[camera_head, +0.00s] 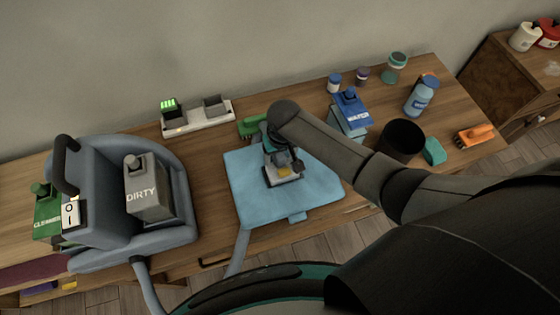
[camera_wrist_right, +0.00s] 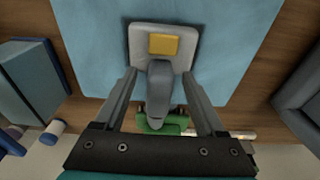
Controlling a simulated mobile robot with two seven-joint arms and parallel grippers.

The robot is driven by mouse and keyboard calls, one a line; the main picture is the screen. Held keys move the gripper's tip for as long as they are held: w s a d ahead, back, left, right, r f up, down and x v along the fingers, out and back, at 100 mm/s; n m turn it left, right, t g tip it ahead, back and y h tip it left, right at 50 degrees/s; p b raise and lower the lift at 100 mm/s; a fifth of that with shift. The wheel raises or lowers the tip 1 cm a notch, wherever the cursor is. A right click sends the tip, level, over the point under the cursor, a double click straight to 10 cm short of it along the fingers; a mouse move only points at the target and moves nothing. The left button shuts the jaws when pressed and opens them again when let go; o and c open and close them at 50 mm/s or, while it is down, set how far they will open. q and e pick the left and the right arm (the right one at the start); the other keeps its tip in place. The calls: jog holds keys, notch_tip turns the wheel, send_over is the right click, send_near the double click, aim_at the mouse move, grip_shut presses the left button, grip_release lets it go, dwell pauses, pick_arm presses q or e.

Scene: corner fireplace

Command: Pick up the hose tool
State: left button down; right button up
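The hose tool is a grey piece with a wide flat head and a yellow patch (camera_wrist_right: 163,46). It lies on the light blue mat (camera_head: 250,200) on the wooden table. In the head view its pale head (camera_head: 285,174) shows just below my right gripper (camera_head: 284,164), which partly covers it. In the right wrist view my right gripper (camera_wrist_right: 163,90) has its two fingers apart, one on each side of the tool's grey neck, with visible gaps. My left gripper is not in view.
A grey cleaning machine with a "DIRTY" tank (camera_head: 148,188) stands left of the mat. A charger strip (camera_head: 198,118) and a green brush (camera_head: 250,127) lie behind. A "WATER" container (camera_head: 350,108), black cup (camera_head: 401,139), blue bottle (camera_head: 420,97) and orange brush (camera_head: 474,135) stand right.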

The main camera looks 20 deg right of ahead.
grip_shut()
dwell(0.4)
